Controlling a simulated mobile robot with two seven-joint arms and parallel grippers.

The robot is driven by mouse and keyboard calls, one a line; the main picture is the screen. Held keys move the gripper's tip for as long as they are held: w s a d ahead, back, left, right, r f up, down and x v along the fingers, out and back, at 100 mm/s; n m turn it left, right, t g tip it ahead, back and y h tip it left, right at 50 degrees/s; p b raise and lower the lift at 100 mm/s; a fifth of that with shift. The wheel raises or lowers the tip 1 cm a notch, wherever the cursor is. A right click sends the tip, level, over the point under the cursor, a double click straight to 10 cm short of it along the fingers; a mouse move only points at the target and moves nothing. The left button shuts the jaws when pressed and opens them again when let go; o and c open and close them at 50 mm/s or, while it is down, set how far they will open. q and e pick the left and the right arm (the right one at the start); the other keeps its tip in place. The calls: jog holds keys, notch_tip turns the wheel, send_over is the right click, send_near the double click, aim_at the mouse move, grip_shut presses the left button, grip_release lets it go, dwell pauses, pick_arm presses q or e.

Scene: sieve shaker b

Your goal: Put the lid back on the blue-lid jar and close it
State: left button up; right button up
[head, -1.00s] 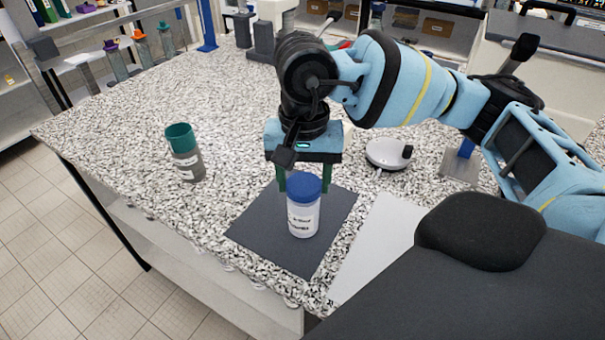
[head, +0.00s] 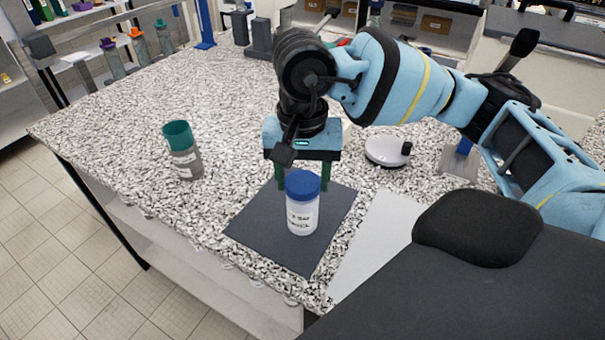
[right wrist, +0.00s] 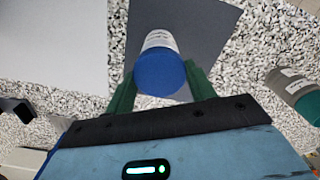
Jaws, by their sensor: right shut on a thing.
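The blue-lid jar (head: 302,218) stands upright on the dark grey mat. It is whitish and has a printed label. Its blue lid (head: 302,184) sits on top of the jar, level, with no gap that I can see. My right gripper (head: 304,186) points down over the jar and is shut on the lid, one green finger on each side. In the right wrist view the lid (right wrist: 160,74) lies between the two fingers, with the jar's body behind it. My left gripper is not in view.
The dark mat (head: 258,220) lies near the speckled counter's front edge. A grey jar with a green lid (head: 182,152) stands to the left. A white sheet (head: 375,235) lies right of the mat, and a round white device (head: 386,151) stands behind it.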

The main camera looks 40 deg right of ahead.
jog(key=shift+f, duration=0.3)
dwell(0.4)
jog(key=shift+b, duration=0.3)
jog(key=shift+f, duration=0.25)
dwell(0.3)
jog(key=o, duration=1)
jog(key=shift+o, duration=0.2)
jog(key=shift+r, duration=0.1)
